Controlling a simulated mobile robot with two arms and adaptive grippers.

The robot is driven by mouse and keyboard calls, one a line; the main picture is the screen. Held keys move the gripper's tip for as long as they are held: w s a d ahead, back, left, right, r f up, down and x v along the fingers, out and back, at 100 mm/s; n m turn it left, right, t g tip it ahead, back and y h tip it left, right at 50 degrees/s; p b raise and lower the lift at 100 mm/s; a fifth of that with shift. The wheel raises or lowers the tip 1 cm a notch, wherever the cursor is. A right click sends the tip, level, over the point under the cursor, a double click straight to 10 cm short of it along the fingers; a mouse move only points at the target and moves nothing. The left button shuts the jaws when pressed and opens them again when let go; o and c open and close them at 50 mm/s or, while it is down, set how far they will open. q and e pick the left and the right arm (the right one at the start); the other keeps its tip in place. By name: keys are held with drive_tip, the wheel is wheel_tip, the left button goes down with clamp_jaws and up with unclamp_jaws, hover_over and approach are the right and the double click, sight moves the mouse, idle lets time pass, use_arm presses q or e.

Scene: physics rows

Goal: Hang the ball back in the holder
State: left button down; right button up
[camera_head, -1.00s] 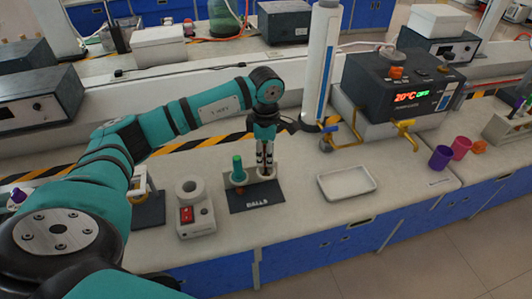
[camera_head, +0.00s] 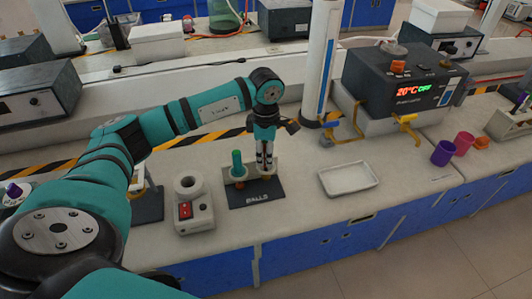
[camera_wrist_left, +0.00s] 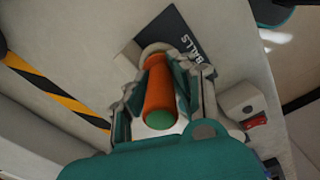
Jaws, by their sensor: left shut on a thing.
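The holder is a dark stand (camera_head: 242,199) marked BALLS on the bench, with pale ring supports. A piece with a green handle (camera_head: 237,162) stands upright in its left ring, with a bit of orange low on it. My left gripper (camera_head: 265,169) points down over the stand's right side. In the left wrist view my left gripper (camera_wrist_left: 160,95) is shut on an orange rod with a green near end (camera_wrist_left: 158,88). The rod's far end is at a pale ring (camera_wrist_left: 156,48); I cannot tell whether it is seated. No ball shows clearly on it. My right gripper is not in view.
A white device with a red switch (camera_head: 192,205) stands just left of the stand. A white tray (camera_head: 348,179) lies to the right. A grey heater box (camera_head: 405,85) with yellow taps stands behind. Purple (camera_head: 442,153) and pink (camera_head: 463,144) cups are farther right.

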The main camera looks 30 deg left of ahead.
use_arm(q)
drive_tip(key=shift+f+b, duration=0.4)
drive_tip(key=shift+f, duration=0.2)
drive_tip(key=c, duration=0.6)
unclamp_jaws()
drive_tip(key=shift+r, duration=0.1)
drive_tip(key=shift+r+p, duration=2.2)
drive_tip(key=shift+r, duration=1.3)
drive_tip(key=shift+f, duration=0.1)
